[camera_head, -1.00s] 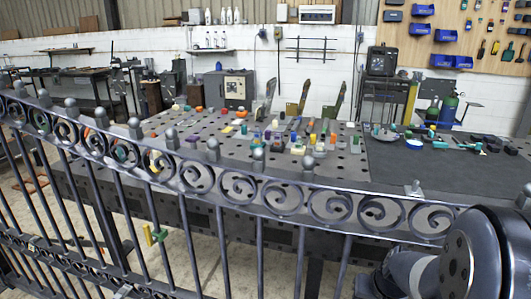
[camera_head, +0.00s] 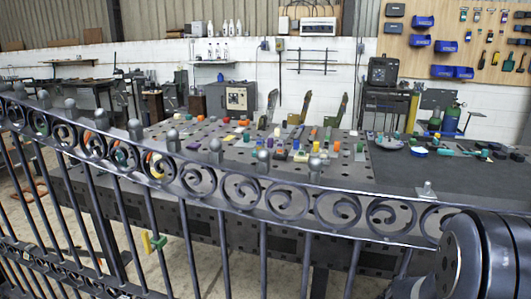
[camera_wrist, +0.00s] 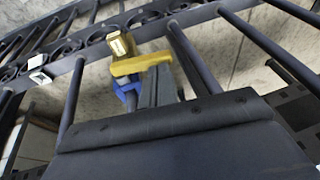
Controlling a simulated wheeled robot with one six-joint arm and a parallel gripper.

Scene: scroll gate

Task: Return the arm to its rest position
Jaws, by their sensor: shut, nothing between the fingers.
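My arm (camera_head: 480,255) shows as dark rounded joints at the lower right of the head view, in front of the gate. My gripper is outside the head view. In the wrist view my gripper (camera_wrist: 160,85) appears as narrow dark grey fingers, shut and empty, beyond a broad dark housing. A metal scroll gate (camera_head: 190,178) spans the head view and crosses the top of the wrist view. A yellow and green piece (camera_head: 153,242) sits at its bars. A yellow and blue piece (camera_wrist: 140,67) shows near my fingertips; I cannot tell whether they touch.
Behind the gate stands a perforated workbench (camera_head: 200,150) with several small coloured parts. A darker tabletop (camera_head: 410,170) continues to the right. Blue bins (camera_head: 420,41) hang on a pegboard at the back right. Floor shows between the gate bars at the left.

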